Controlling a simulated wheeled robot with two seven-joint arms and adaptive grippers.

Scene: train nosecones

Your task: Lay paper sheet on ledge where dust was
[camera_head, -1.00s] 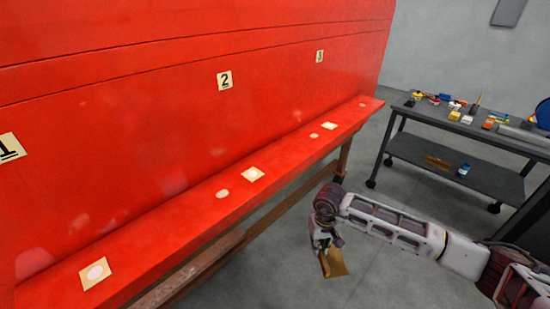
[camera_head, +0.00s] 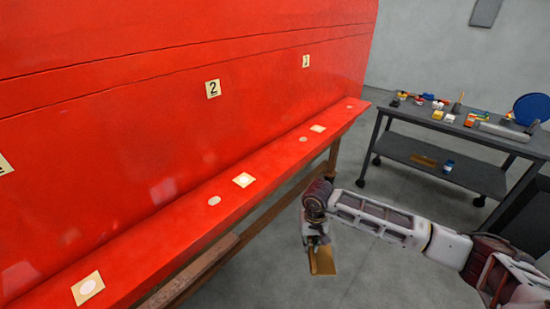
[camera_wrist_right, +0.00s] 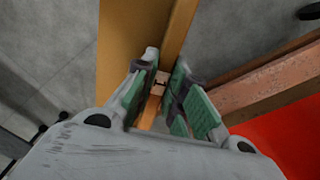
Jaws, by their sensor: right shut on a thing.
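The red ledge (camera_head: 172,225) runs along the foot of a red wall with number labels. In the right wrist view, the sheet (camera_wrist_right: 128,50) extends beyond the fingers (camera_wrist_right: 160,90). My left gripper is out of view.
A brown beam (camera_head: 205,272) runs below the ledge's front edge, and it also shows in the right wrist view (camera_wrist_right: 265,85). A dark wheeled table (camera_head: 440,125) with small coloured items stands at the back right. The grey floor between is clear.

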